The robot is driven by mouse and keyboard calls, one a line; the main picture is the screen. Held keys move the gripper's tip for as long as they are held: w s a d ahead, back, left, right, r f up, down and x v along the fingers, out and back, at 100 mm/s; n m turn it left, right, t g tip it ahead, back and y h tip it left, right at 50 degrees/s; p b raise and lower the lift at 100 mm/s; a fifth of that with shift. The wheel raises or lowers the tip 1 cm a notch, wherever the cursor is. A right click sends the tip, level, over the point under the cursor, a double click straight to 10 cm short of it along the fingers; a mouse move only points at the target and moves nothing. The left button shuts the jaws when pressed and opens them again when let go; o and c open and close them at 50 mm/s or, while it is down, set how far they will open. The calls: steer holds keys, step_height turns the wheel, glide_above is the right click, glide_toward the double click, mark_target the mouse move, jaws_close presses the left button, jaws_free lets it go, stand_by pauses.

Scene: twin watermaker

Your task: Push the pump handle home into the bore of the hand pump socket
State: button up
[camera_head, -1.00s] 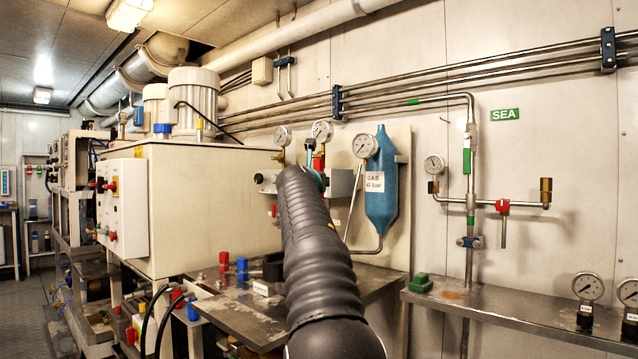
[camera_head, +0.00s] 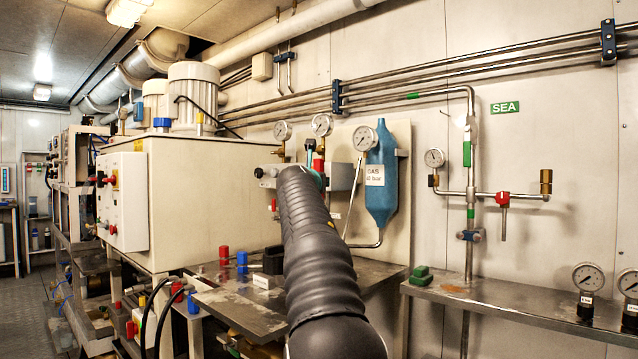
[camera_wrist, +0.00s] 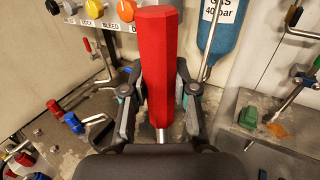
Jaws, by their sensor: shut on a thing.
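The pump handle (camera_wrist: 160,70) has a thick red faceted grip with a short steel end (camera_wrist: 161,135) below it. In the wrist view it stands upright between the two fingers of my gripper (camera_wrist: 158,92), which is shut on the red grip. In the head view my dark ribbed arm hides most of the gripper; a small red part of the handle (camera_head: 319,164) shows above it, in front of the gauge panel. I cannot make out the socket's bore in either view, nor whether the handle's steel end touches it.
A valve block with coloured knobs (camera_wrist: 95,10) is beyond the handle at upper left. The blue gas bottle (camera_head: 381,180) and a thin steel rod (camera_head: 353,200) are close by on the right. A metal bench (camera_head: 235,305) with red and blue fittings lies below. A green block (camera_head: 420,276) sits on the right shelf.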

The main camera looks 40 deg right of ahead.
steer(key=shift+f+b, duration=1.15)
steer(key=shift+f, duration=0.3)
steer(key=o, duration=1)
steer(key=shift+o, duration=0.2)
steer(key=v, duration=1.2)
